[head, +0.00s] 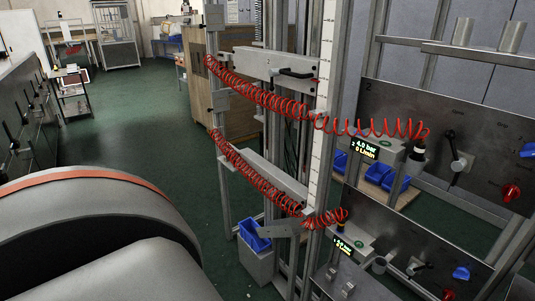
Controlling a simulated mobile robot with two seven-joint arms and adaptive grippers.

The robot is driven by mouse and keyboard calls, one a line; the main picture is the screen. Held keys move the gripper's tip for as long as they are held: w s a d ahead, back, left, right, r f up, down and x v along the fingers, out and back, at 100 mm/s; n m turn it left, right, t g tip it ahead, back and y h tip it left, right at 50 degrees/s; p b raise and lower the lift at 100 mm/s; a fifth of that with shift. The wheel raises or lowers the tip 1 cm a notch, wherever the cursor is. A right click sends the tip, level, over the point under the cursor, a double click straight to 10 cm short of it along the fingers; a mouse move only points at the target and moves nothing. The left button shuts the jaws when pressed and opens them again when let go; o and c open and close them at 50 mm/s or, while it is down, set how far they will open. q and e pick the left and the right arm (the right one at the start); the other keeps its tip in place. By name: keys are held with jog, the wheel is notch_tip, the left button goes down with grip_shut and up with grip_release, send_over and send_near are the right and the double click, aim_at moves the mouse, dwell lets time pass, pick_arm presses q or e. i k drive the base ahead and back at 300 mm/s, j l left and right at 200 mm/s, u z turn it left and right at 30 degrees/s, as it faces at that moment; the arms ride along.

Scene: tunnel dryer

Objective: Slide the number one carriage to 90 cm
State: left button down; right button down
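Two grey carriages with red coiled hoses are on a metal frame in the middle of the head view. The upper carriage (262,64) has a dark handle (296,72) at its right end. The lower carriage (262,178) hangs level with the lower hose (250,172); any number on it is too small to read. A white scale strip (321,110) with fine marks runs up the post at their right; its figures are not legible. Neither of my grippers is in view. A big grey link of mine with an orange band fills the lower left.
A steel panel marked 2 (430,130) stands at right with a lever (458,160) and red knob (511,192); a similar panel (395,240) is below. A grey bin (257,262) stands below the frame. Green floor (130,125) at left is open.

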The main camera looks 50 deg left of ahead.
aim_at(296, 191)
jog(key=i+u, duration=0.55)
jog(key=u, duration=1.35)
jog(key=k, duration=0.05)
